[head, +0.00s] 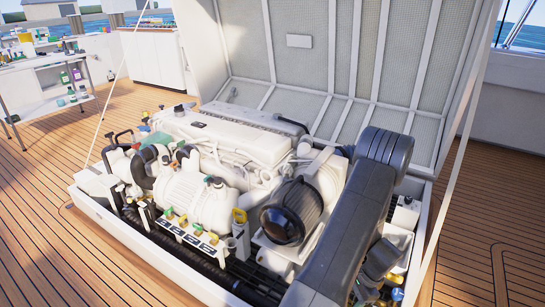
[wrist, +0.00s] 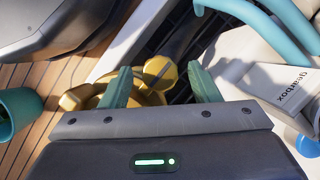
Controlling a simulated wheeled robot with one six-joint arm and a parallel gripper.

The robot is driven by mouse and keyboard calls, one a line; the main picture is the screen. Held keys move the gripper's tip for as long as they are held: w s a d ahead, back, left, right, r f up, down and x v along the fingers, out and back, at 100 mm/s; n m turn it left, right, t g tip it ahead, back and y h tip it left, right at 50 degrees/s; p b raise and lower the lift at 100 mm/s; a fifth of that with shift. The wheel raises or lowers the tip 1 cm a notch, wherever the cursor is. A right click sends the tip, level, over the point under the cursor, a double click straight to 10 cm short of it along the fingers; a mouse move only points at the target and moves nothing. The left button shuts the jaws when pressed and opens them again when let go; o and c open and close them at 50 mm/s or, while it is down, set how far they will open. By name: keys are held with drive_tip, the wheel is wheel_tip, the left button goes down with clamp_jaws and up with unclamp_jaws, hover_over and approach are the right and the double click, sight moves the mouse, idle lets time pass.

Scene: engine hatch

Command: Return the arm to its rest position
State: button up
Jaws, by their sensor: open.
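My gripper (wrist: 162,84) shows in the wrist view with its two green fingers spread apart. Nothing is clearly held between them. A brass-coloured fitting (wrist: 155,73) lies just beyond and partly behind the fingers; I cannot tell whether they touch it. In the head view my dark grey arm is bent over the right end of the white engine (head: 225,140), inside the hatch opening.
The hatch lid (head: 298,42) stands open behind the engine. A white part labelled "gearbox" (wrist: 290,85) and a teal pipe (wrist: 265,20) lie close on the right in the wrist view. Wooden deck (head: 40,190) is clear left. A cluttered shelf (head: 45,85) stands far left.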

idle(0.4)
drive_tip(key=p+v, duration=0.4)
drive_tip(key=v, duration=0.9)
drive_tip(key=b+x, duration=0.4)
drive_tip(key=x, duration=0.9)
drive_tip(key=shift+a+f, duration=0.1)
drive_tip(key=shift+f, duration=0.2)
drive_tip(key=n, duration=0.1)
drive_tip(key=n+g, duration=0.1)
drive_tip(key=n, duration=0.1)
drive_tip(key=shift+w+r+h, duration=0.1)
drive_tip(key=shift+r+h, duration=0.1)
drive_tip(key=shift+h, duration=0.1)
drive_tip(key=n, duration=0.2)
drive_tip(key=n+g+h, duration=0.1)
drive_tip(key=n, duration=0.2)
drive_tip(key=shift+w+a+g, duration=0.1)
drive_tip(key=shift+g, duration=0.2)
drive_tip(key=n+h, duration=0.1)
drive_tip(key=n, duration=0.3)
drive_tip(key=shift+a+n+g+h+b, duration=0.1)
drive_tip(key=shift+n+g+h+b, duration=0.2)
drive_tip(key=shift+n+h, duration=0.1)
drive_tip(key=n+h, duration=0.2)
drive_tip(key=n, duration=0.3)
drive_tip(key=shift+a, duration=0.1)
